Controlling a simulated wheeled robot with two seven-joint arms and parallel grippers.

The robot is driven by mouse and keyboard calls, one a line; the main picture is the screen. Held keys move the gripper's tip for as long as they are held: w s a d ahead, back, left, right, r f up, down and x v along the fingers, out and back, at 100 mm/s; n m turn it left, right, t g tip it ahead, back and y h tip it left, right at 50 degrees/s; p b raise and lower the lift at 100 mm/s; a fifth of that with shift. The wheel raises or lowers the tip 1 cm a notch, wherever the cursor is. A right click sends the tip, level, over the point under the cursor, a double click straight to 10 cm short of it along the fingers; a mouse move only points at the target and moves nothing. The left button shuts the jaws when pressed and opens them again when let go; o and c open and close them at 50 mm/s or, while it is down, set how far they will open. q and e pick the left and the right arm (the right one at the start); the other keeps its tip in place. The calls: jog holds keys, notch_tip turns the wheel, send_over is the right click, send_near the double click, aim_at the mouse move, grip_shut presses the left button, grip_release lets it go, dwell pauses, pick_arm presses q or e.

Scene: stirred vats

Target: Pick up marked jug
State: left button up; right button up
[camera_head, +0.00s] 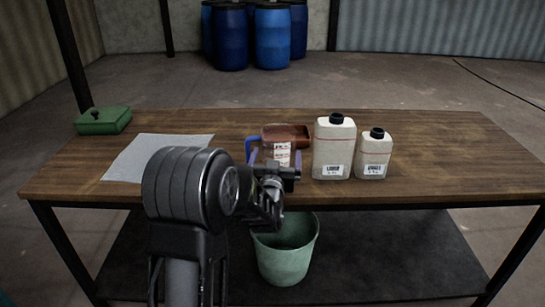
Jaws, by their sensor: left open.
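The marked jug (282,155) stands on the wooden table near its front middle. It looks clear with reddish-brown contents, and has a white label with dark and red marks and a blue handle at its left. My left gripper (275,170) is in front of the jug in the head view, its arm coming up from below. It is open, and part of it hides the lower part of the jug. I cannot tell whether the fingers touch the jug. My right gripper is not in view.
Two white bottles with black caps, a larger one (333,150) and a smaller one (373,158), stand right of the jug. A reddish-brown object (302,135) is close behind it. A pale sheet (150,152) and green box (103,120) lie left. A green bucket (285,262) stands below.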

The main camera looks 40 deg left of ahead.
pick_arm(q)
jog(key=x, duration=0.5)
jog(key=shift+w+f, duration=0.1)
jog(key=shift+d, duration=0.1)
jog(key=shift+c, duration=0.3)
jog(key=c, duration=1.3)
